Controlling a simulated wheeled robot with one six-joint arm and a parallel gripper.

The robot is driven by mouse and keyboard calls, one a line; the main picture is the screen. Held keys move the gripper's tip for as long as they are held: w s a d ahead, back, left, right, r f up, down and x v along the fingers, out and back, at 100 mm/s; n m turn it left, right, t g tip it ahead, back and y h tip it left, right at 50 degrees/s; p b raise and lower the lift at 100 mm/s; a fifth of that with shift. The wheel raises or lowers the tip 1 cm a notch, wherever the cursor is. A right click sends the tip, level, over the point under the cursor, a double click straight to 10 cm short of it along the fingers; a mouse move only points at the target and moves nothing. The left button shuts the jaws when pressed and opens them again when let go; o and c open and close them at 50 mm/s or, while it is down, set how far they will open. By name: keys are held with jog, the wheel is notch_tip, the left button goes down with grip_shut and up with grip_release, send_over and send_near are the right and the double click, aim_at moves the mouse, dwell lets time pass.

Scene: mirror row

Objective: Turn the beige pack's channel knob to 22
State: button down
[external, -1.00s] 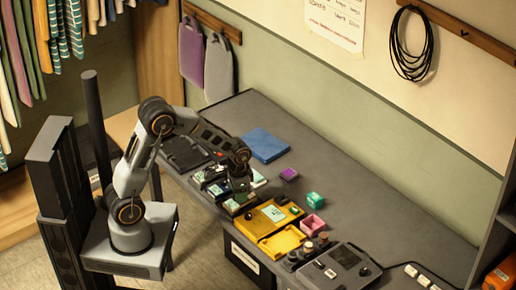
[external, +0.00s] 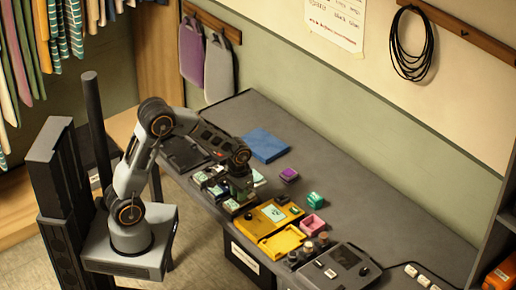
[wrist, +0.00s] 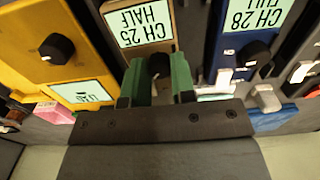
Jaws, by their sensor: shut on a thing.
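The beige pack (wrist: 130,53) is at the top middle of the wrist view, upside down. Its green display (wrist: 142,24) reads CH 25 HALF. My gripper (wrist: 159,70) has green fingers on either side of the pack's dark knob (wrist: 158,65) and is shut on it. The fingers hide much of the knob, so its pointer cannot be read. In the external view my gripper (external: 240,194) is low over the packs at the bench's near edge, and the beige pack is mostly hidden there.
A blue pack (wrist: 219,60) reading CH 28 FULL, with its own black knob, stands close on the right in the wrist view. A yellow case (wrist: 25,45) with a black knob stands close on the left. The back of the grey bench (external: 330,165) is mostly clear.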

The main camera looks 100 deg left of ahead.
jog(key=c, duration=0.9)
grip_release()
jog(key=shift+c, duration=0.2)
jog(key=shift+r, duration=0.1)
notch_tip(320, 180, up, 14)
